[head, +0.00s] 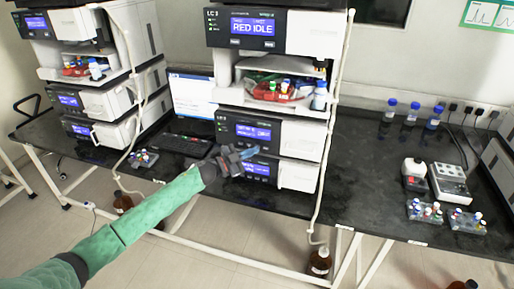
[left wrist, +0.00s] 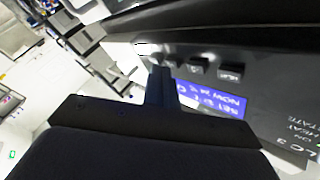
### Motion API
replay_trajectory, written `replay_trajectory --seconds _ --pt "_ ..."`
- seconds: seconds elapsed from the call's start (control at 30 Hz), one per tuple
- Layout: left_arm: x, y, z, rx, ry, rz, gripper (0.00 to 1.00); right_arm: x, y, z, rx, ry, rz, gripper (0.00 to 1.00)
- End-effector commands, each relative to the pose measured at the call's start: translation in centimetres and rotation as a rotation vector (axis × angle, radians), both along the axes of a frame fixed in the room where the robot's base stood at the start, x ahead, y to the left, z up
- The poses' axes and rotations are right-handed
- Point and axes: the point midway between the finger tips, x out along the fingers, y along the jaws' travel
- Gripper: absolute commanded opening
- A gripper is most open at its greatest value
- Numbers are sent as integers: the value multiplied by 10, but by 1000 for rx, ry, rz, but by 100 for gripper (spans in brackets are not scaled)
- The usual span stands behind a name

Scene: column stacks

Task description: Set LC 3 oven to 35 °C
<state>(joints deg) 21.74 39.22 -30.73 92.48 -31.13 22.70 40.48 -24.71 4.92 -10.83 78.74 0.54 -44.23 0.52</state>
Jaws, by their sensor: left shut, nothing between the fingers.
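The LC 3 stack (head: 272,41) stands right of centre in the head view, its top display reading RED IDLE. Low in it is a dark-fronted module with a blue display (head: 253,131). In the left wrist view the picture is turned over; a blue display (left wrist: 212,100) with SET and NOW lines and LC 3 and HEAT lettering shows on the panel. A row of dark buttons (left wrist: 200,66) lies along its edge. My left gripper (head: 250,154) is shut and empty in front of the lower modules. Its fingertips (left wrist: 160,72) are close to the buttons; I cannot tell whether they touch one.
A laptop (head: 192,96) stands left of the stack, and another instrument stack (head: 95,40) beyond it. A tray with red items (head: 275,91) sits above the lower modules.

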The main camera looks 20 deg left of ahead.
Motion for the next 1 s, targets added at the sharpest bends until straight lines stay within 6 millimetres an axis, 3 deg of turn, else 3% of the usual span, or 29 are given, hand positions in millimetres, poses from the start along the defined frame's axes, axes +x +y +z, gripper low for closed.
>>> replay_trajectory --seconds 0.37,0.77,1.0 --pt "4 0 0 0 0 0 0 0 2 0 1 0 -1 36" --pt "7 -1 0 0 0 0 0 0 -9 -1 -10 0 4 36" --pt "6 0 0 0 0 0 0 -2 1 -1 1 4 1 36"
